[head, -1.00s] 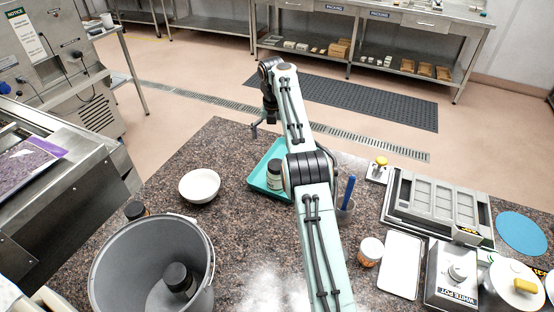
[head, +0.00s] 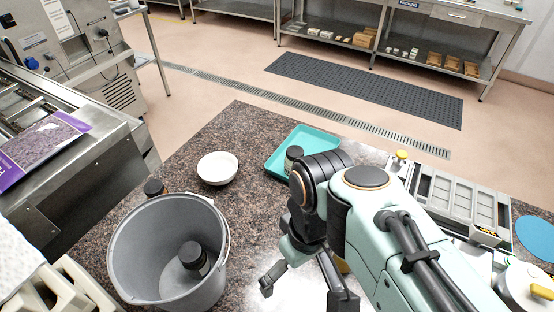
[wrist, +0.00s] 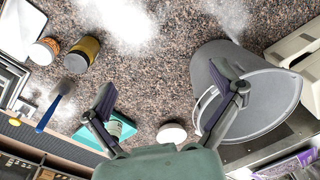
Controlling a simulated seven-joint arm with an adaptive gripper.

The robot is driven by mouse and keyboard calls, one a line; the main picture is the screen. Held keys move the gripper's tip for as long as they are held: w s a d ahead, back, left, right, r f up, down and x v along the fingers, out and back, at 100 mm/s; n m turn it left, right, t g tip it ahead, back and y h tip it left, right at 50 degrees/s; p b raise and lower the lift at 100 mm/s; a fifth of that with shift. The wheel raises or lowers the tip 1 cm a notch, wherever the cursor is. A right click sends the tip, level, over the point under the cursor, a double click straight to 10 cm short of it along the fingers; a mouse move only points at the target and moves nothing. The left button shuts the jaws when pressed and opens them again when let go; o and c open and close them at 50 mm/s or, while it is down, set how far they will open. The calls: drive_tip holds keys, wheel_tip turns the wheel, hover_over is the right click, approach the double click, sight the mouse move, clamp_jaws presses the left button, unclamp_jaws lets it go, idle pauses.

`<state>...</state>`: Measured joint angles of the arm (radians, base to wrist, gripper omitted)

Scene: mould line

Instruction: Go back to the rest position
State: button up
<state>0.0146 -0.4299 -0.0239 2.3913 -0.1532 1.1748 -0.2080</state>
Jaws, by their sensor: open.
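My gripper (head: 305,290) hangs open and empty over the near part of the speckled counter, to the right of the grey bucket. My arm is folded back, its elbow large at the lower right of the head view. In the wrist view my gripper (wrist: 166,86) has its two fingers spread wide with only counter between them. The right finger overlaps the bucket's edge in that view; I cannot tell the gap. The grey bucket (head: 125,250) holds a dark-lidded jar (head: 193,256).
A white bowl (head: 217,168) and a teal tray (head: 310,138) with a jar (head: 293,158) stand farther back. Another jar (head: 154,188) is behind the bucket.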

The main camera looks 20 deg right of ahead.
drive_tip(key=s, duration=0.1)
drive_tip(key=s+f+m, duration=0.2)
drive_tip(key=s, duration=0.1)
drive_tip(key=shift+s+a+f, duration=0.1)
drive_tip(key=shift+f, duration=0.15)
